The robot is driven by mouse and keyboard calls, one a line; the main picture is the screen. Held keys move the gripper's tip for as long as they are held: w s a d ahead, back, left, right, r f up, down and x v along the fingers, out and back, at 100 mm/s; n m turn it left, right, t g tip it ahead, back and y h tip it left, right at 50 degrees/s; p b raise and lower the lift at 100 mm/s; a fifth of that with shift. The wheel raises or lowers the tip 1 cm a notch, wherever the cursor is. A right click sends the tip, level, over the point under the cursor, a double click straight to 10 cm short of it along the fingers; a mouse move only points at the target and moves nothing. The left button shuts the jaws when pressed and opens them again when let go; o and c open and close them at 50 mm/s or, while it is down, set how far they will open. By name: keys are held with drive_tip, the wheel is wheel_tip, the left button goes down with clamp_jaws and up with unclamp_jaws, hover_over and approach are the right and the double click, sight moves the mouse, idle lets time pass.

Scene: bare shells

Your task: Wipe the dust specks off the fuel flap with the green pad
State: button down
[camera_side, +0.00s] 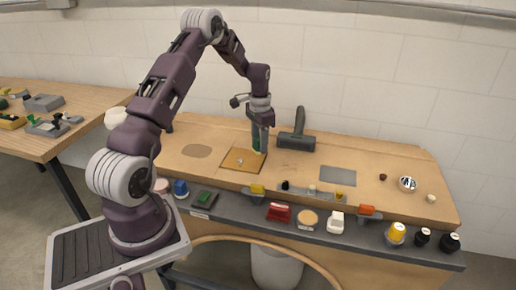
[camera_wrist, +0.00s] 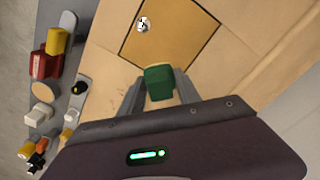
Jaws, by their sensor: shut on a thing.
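The fuel flap is a flat ochre square panel (camera_side: 231,163) with a dark outline, lying on the wooden bench; it also shows at the top of the wrist view (camera_wrist: 178,40). A small silvery piece sits on the flap (camera_wrist: 143,24). I cannot make out separate dust specks. My gripper (camera_side: 260,148) points down at the flap's right edge in the side view. It is shut on the green pad (camera_wrist: 159,80), which sits between both fingers and also shows in the side view (camera_side: 256,136). Whether the pad touches the surface is unclear.
A dark block with an upright handle (camera_side: 297,140) stands close right of my gripper. A grey rectangle (camera_side: 338,176) lies further right, a brown disc (camera_side: 197,151) left. A grey front shelf (camera_side: 355,228) carries several small coloured items. Bare wood surrounds the flap.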

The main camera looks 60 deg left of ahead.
drive_tip(key=shift+r, duration=2.4)
